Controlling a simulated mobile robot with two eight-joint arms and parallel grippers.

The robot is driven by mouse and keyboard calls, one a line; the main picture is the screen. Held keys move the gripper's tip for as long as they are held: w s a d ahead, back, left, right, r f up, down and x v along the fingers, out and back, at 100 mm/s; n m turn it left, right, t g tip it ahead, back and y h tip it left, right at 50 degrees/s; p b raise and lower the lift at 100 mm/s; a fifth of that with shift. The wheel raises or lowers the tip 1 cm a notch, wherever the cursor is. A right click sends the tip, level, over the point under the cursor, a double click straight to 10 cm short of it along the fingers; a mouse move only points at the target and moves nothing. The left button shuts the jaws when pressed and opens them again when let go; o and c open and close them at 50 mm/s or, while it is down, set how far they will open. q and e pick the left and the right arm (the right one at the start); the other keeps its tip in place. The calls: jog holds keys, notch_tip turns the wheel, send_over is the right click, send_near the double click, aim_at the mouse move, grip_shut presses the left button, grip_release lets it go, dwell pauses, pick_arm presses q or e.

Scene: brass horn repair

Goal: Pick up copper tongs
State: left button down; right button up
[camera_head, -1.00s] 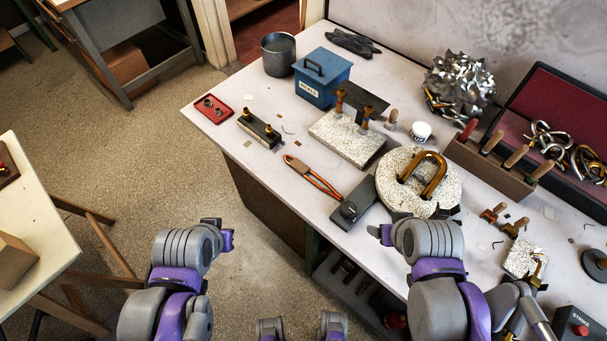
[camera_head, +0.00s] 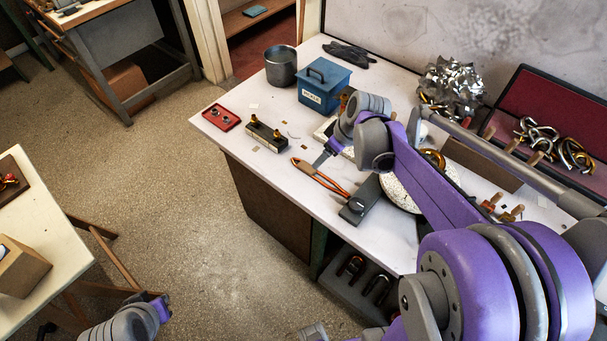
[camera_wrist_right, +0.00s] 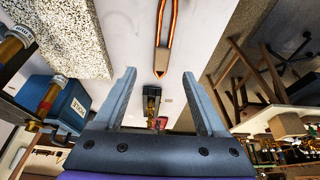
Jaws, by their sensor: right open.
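The copper tongs (camera_head: 320,178), with orange-copper arms, lie on the white bench near its front edge. In the right wrist view the tongs (camera_wrist_right: 164,45) run down from the top edge, their pointed end showing between my fingers. My right gripper (camera_head: 326,156) is above the bench beside the tongs, its jaws apart; the right wrist view shows both fingers (camera_wrist_right: 160,78) spread with nothing held. I see no contact with the tongs. My left gripper (camera_head: 162,306) is low at the bottom left, away from the bench; its jaws are not clear.
A dark block (camera_head: 358,205) lies right of the tongs. A black block with brass knobs (camera_head: 265,136) and a red tray (camera_head: 222,117) lie to the left. A blue box (camera_head: 323,88) and grey pot (camera_head: 281,66) stand behind. My right arm hides much of the bench's right side.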

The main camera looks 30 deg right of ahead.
aim_at(311, 169)
jog(key=x, duration=0.3)
jog(key=shift+w+f, duration=0.1)
jog(key=shift+f, duration=0.3)
jog(key=shift+a+x, duration=0.15)
jog(key=shift+x, duration=1.25)
jog(key=shift+a+x, duration=0.15)
jog(key=shift+x, duration=1.25)
jog(key=shift+r, duration=0.15)
grip_shut()
